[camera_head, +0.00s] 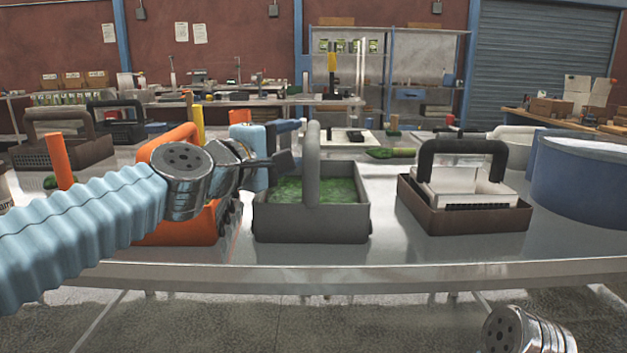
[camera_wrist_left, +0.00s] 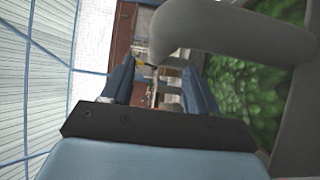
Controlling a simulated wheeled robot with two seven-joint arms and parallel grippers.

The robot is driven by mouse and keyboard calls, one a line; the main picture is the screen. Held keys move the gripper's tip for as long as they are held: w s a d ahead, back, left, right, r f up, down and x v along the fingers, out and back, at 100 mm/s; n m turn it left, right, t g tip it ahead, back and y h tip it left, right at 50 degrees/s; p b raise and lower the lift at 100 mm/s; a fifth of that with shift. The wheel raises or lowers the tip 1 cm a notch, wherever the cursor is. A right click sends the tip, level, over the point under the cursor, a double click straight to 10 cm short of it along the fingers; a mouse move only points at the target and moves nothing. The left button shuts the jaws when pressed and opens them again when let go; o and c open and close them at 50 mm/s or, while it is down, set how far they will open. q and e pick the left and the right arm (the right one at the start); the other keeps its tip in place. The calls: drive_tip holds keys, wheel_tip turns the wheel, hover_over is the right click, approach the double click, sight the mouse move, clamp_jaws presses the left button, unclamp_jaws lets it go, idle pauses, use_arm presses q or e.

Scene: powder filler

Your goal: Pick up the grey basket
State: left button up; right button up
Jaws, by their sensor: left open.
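The grey basket (camera_head: 312,222) stands on the metal table at the middle of the head view, with green material inside and a tall arched handle (camera_head: 313,160). My left gripper (camera_head: 285,163) is at the left side of this handle, above the basket's left rim. In the left wrist view my left gripper (camera_wrist_left: 160,88) has its two blue fingers apart. The grey handle (camera_wrist_left: 232,38) crosses close to the fingertips there, and the green contents (camera_wrist_left: 243,92) show at the right. My right gripper is out of view; only a metal part of that arm shows.
An orange basket (camera_head: 190,220) stands close on the left, partly behind my left arm. A brown basket (camera_head: 465,217) with a black handle stands on the right, beside a large blue round container (camera_head: 580,178). Bare table (camera_head: 400,250) lies between the grey and brown baskets.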

sight(307, 132)
use_arm(q)
drive_tip(key=p+x, duration=0.1)
drive_tip(key=x, duration=0.4)
drive_tip(key=shift+w+d+r, duration=0.1)
drive_tip(key=shift+d+r, duration=0.05)
drive_tip(key=shift+d, duration=0.1)
clamp_jaws()
idle(1.1)
